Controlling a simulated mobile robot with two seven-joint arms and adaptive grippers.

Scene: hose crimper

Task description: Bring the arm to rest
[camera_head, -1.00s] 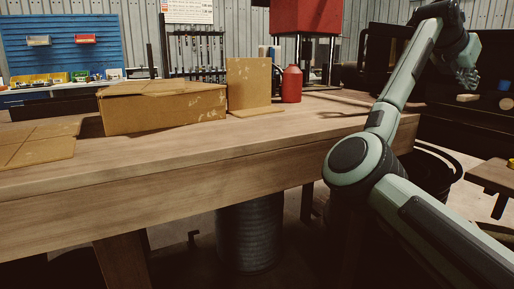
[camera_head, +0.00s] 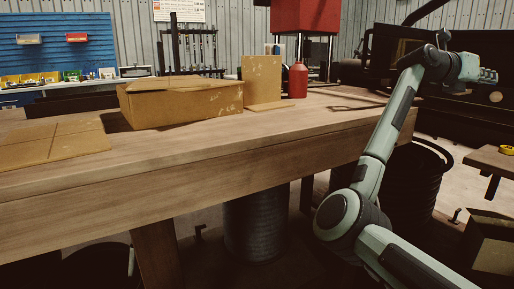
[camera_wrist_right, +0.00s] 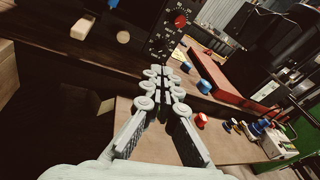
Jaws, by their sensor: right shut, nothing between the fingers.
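My right arm rises from the bottom right in the head view and bends at the elbow and wrist. My right gripper (camera_head: 488,76) is at the far right, beyond and to the right of the wooden workbench (camera_head: 190,168), in front of dark machinery. The right wrist view shows the right gripper (camera_wrist_right: 162,70) with its fingertips together and nothing between them. My left gripper is in neither view.
A small table (camera_head: 492,160) is at right. Red, blue and orange items show in the wrist view.

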